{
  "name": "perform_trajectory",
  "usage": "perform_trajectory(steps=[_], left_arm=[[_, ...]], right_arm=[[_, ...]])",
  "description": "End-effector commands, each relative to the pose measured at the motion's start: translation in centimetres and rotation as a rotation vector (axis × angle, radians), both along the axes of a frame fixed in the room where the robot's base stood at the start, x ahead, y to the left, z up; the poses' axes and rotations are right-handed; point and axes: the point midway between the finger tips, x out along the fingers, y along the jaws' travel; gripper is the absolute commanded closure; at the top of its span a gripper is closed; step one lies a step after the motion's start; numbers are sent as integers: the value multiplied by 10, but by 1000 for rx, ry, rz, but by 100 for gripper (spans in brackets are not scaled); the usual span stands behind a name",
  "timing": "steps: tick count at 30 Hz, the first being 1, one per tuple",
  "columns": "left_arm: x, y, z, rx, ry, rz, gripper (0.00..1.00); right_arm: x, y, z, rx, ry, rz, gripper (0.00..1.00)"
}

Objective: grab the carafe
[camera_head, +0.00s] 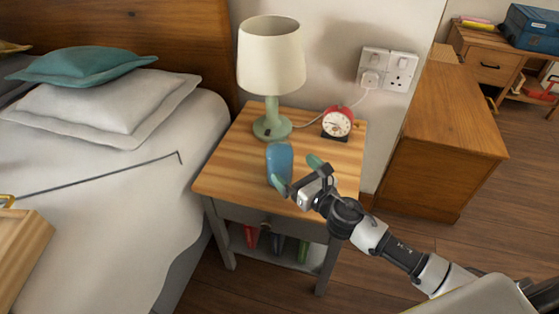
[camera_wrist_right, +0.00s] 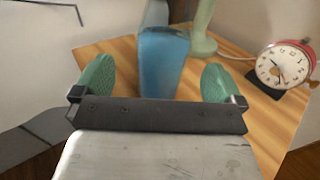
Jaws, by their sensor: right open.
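The blue carafe (camera_head: 280,160) stands upright on the wooden nightstand (camera_head: 225,172), near its middle and in front of the lamp. My right gripper (camera_head: 297,171) is at the carafe, with its green fingertips apart. In the right wrist view the carafe (camera_wrist_right: 162,62) stands ahead between the two open fingers (camera_wrist_right: 158,82), with a gap on each side. Its lower part is hidden behind the gripper's palm bar. My left gripper is not in view.
A lamp (camera_head: 271,58) and a red alarm clock (camera_head: 338,122) stand behind the carafe on the nightstand. The bed (camera_head: 110,200) is to the left. A wooden cabinet (camera_head: 440,130) is to the right. Books (camera_head: 277,244) stand on the shelf below.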

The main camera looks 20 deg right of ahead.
Motion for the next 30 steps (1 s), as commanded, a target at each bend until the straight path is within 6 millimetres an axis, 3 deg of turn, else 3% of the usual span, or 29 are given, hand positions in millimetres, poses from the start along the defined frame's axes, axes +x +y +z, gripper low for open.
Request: perform_trajectory(steps=[8,15,25,26,30], left_arm=[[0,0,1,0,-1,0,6],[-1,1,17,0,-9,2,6],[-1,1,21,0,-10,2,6],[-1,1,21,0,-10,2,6],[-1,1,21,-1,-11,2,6]], right_arm=[[21,6,-1,2,0,0,0],[56,14,-3,3,-1,-1,0],[64,17,-3,3,2,0,0],[64,17,-3,3,2,0,2],[64,17,-3,3,2,-1,23]])
